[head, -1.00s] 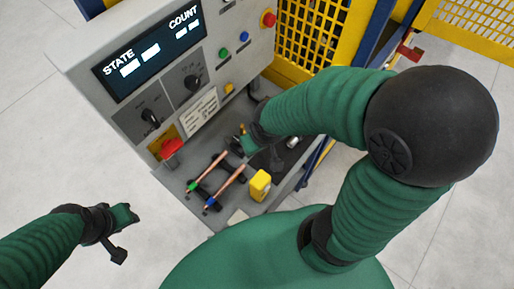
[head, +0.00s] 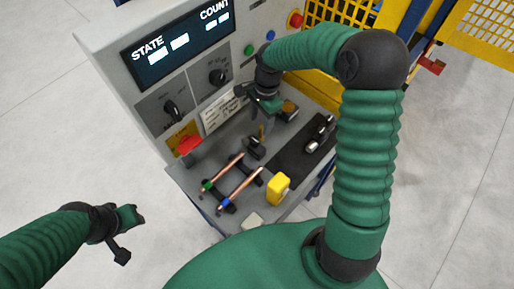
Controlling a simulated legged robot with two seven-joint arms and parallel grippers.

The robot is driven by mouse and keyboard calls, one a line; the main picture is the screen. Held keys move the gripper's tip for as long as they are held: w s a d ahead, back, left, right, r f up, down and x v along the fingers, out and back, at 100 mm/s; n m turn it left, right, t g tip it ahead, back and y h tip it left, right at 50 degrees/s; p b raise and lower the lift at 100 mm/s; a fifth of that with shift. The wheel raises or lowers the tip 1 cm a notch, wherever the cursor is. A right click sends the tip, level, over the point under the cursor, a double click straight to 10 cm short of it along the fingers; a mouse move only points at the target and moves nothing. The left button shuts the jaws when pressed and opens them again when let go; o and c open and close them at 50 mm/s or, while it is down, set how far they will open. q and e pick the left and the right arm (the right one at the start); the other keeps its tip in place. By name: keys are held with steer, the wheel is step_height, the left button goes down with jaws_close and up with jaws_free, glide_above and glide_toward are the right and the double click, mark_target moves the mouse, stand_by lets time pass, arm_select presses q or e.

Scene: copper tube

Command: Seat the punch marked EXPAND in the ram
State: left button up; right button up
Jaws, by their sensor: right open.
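Two dark and silver cylindrical pieces lie on the black mat (head: 284,158) at the right of the shelf: a nearer one (head: 312,146) and a farther one (head: 325,124). They may be punches; no EXPAND marking is readable. A small dark block with an upright brass-coloured pin (head: 257,146) stands left of the mat. I cannot identify the ram for certain. My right gripper (head: 265,108) is open above the back of the shelf, near the panel, apart from the cylindrical pieces. My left gripper (head: 130,232) hangs over the floor at left, away from the machine; its jaws are unclear.
Two copper tubes (head: 240,186) lie on black rests at the shelf's front left. A yellow block (head: 278,187) stands beside them. A dark piece with an orange top (head: 288,111) sits behind. Yellow mesh guards stand beyond.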

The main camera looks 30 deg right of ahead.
mark_target(254, 139)
steer(key=a+f, duration=0.1)
steer(key=f, duration=0.1)
steer(key=f+p, duration=0.1)
steer(key=f, duration=0.2)
steer(key=a+f+p, duration=0.1)
steer(key=f, duration=0.2)
steer(key=shift+s+a, duration=0.3)
steer(key=shift+a, duration=0.05)
steer(key=shift+a+f, duration=0.1)
steer(key=shift+f, duration=0.5)
steer(key=shift+w+d+f, duration=0.1)
steer(key=shift+d, duration=0.35)
steer(key=shift+c, duration=0.5)
steer(key=shift+d, duration=0.25)
steer(key=c, duration=0.5)
steer(key=shift+c, duration=1.1)
steer(key=shift+a, duration=0.3)
jaws_close()
arm_select(q)
steer(key=shift+w+a+r, duration=0.2)
steer(key=shift+r, duration=0.35)
steer(key=shift+w+a+r, duration=0.15)
steer(key=shift+r, duration=0.4)
arm_select(e)
steer(key=shift+a, duration=0.15)
